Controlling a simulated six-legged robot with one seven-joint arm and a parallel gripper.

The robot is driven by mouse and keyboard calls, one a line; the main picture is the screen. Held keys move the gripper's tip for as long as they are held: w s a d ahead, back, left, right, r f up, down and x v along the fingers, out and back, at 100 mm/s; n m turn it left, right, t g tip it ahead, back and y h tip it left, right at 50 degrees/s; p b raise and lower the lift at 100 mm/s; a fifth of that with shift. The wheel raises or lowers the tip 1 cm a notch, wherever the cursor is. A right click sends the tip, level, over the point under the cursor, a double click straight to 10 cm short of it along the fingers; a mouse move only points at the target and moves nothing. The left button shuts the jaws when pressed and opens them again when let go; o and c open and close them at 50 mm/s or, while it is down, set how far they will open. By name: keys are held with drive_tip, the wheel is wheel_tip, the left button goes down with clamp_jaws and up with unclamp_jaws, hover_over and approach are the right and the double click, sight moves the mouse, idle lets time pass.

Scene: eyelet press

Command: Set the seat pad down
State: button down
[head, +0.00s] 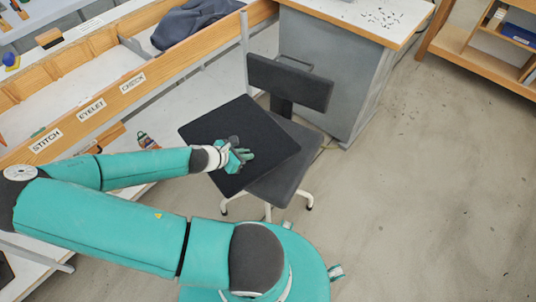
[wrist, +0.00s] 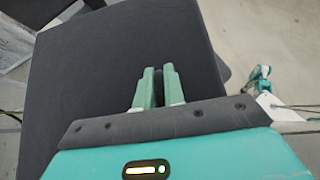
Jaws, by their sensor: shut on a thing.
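The seat pad (head: 225,130) is a flat, dark square. In the head view it overlaps the grey chair seat (head: 282,175) and sticks out past its left side. My gripper (head: 240,156) is over the pad's near part and shut on it. In the wrist view the pad (wrist: 110,65) fills most of the picture, with the green fingers (wrist: 160,88) close together against it. I cannot tell whether the pad touches the chair seat.
The chair's dark backrest (head: 290,82) stands behind the seat. A grey cabinet (head: 330,75) is behind it. A bench with wooden bins (head: 90,105) labelled STITCH, EYELET and CHECK is at left, with dark cloth (head: 195,24) in one. The floor (head: 430,190) at right is clear.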

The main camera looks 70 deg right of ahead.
sight(263, 151)
drive_tip(key=s+d+f, duration=0.1)
drive_tip(key=s+d, duration=0.1)
drive_tip(key=d, duration=0.1)
drive_tip(key=s+d+f, duration=0.1)
drive_tip(key=s, duration=0.1)
drive_tip(key=shift+d+f, duration=0.35)
drive_tip(key=x, duration=0.4)
drive_tip(key=f+x, duration=0.1)
drive_tip(key=x, duration=0.1)
drive_tip(key=shift+w+a, duration=0.2)
drive_tip(key=shift+a, duration=0.2)
drive_tip(key=shift+d+f, duration=0.1)
drive_tip(key=shift+f, duration=0.1)
drive_tip(key=shift+s+d+f, duration=0.1)
drive_tip(key=shift+f, duration=0.85)
drive_tip(key=shift+s+d+f, duration=0.15)
drive_tip(key=shift+f, duration=0.8)
drive_tip(key=c, duration=1.5)
unclamp_jaws()
drive_tip(key=v, duration=1.2)
